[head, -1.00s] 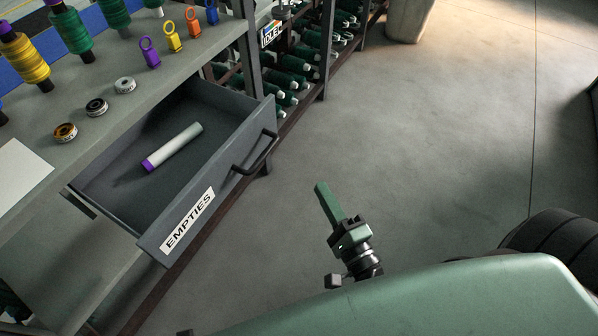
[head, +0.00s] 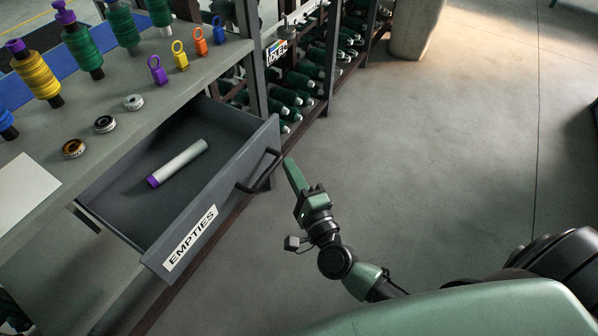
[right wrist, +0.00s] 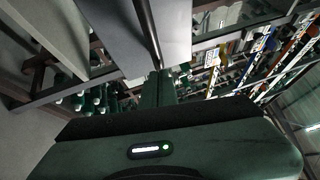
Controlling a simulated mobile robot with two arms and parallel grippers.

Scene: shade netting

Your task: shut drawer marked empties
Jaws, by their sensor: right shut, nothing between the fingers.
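The grey drawer marked EMPTIES (head: 212,215) stands pulled out from under the workbench. A white tube with a purple end (head: 180,163) lies inside it. The drawer's dark bar handle (head: 262,173) is on its front face. My right gripper (head: 289,163) is shut and empty, its fingertips close beside the handle's upper right end. I cannot tell whether they touch. In the right wrist view the shut fingers (right wrist: 158,82) point at the grey drawer front (right wrist: 183,30), with the dark handle bar (right wrist: 146,28) just ahead of the tips. My left gripper is not in view.
The bench top (head: 130,125) holds several thread spools, small coloured ring-topped tools, three small round reels and a white sheet (head: 22,188). Below and behind, a rack (head: 300,85) holds several dark green spools. A pale bin (head: 415,30) stands farther back.

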